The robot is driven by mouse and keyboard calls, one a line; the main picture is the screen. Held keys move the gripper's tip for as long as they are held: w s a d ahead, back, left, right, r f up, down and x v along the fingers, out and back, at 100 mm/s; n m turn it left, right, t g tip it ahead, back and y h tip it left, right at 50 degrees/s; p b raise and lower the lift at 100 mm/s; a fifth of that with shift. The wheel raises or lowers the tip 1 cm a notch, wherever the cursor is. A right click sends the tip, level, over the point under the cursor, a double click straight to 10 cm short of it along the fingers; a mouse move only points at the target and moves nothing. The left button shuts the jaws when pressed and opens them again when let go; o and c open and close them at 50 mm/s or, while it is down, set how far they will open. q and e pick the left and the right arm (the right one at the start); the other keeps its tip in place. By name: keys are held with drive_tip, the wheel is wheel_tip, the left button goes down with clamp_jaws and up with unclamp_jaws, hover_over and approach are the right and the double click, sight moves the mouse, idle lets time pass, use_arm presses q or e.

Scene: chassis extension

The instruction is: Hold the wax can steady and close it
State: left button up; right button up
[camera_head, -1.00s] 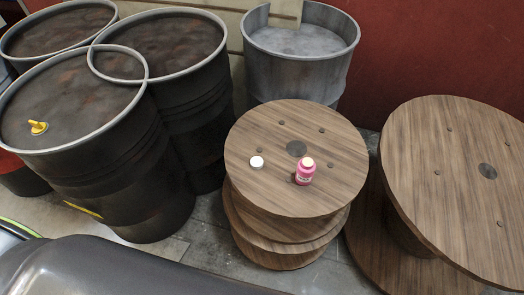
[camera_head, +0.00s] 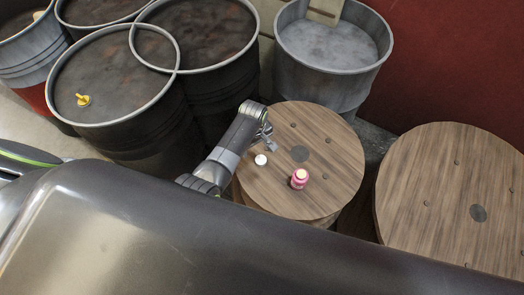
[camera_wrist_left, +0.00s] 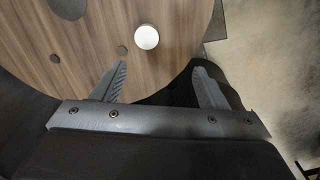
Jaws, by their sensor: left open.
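A small pink can (camera_head: 299,179) with a pale top stands upright on a round wooden spool top (camera_head: 335,165). A white round lid (camera_head: 261,160) lies on the same top, to the left of the can and apart from it. My left gripper (camera_head: 269,140) is over the spool's left part, just beyond the lid. In the left wrist view the gripper (camera_wrist_left: 160,85) is open and empty, its two fingers wide apart. The lid (camera_wrist_left: 146,37) shows there ahead of the fingers, untouched. The can is not in the left wrist view. My right gripper is not in view.
A larger wooden spool (camera_head: 450,190) stands at the right. Several dark drums (camera_head: 115,85) stand at the left, one with a yellow fitting (camera_head: 83,100) on top. A grey open drum (camera_head: 330,50) stands behind the small spool. The spool top's right part is clear.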

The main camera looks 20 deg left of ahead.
use_arm(q)
drive_tip(key=r, duration=0.1)
drive_tip(key=w+d+r, duration=0.1)
drive_tip(key=w+r, duration=0.1)
drive_tip(key=shift+d+n, duration=0.25)
drive_tip(key=shift+n, duration=0.15)
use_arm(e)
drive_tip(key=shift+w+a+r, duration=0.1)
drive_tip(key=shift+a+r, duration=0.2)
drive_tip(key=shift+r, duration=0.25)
use_arm(q)
drive_tip(key=shift+s, duration=0.1)
